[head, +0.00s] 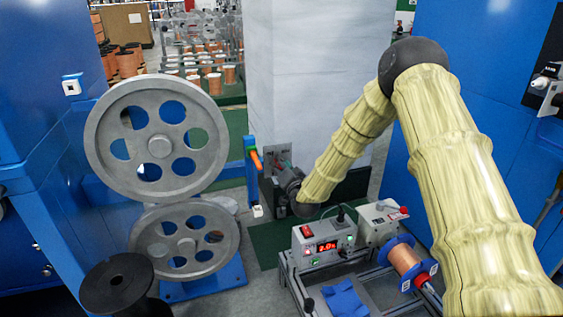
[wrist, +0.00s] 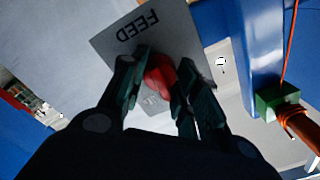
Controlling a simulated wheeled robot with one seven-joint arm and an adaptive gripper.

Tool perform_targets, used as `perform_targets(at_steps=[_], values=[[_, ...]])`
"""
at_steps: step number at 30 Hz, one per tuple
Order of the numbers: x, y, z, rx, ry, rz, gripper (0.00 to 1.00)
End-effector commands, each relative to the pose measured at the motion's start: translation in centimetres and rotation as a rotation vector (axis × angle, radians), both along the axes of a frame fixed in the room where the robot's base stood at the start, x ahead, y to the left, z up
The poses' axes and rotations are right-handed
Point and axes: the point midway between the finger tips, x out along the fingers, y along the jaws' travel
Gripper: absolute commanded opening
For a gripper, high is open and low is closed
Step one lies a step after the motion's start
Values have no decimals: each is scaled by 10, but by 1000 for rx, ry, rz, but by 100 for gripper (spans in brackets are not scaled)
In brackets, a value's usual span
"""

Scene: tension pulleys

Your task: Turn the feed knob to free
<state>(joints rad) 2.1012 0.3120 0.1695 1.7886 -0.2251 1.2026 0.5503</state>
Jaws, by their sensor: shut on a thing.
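The feed knob (wrist: 160,76) is red and sits on a grey plate (wrist: 112,42) marked FEED, which appears upside down in the wrist view. My gripper (wrist: 158,82) is shut on the knob, with a dark finger on each side of it. In the head view my gripper (head: 284,168) is at the plate (head: 268,154) low on the pale column, and the knob is mostly hidden there. The fingers cover part of the plate's lower marking, so I cannot read the knob's setting.
Two large grey pulleys (head: 104,140) stand at the left. A control box (head: 308,262) with a red display and a copper spool (head: 404,260) stand below my arm. A blue cabinet is at the right.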

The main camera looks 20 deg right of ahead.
Motion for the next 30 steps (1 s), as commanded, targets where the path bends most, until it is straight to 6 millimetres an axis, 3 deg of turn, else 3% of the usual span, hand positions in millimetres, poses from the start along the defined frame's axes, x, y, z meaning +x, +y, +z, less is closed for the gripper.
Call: perform_targets(at_steps=[18,30], values=[[-1,0,0,-558,-16,0,7],[-1,0,-2,-757,-22,1,7]])
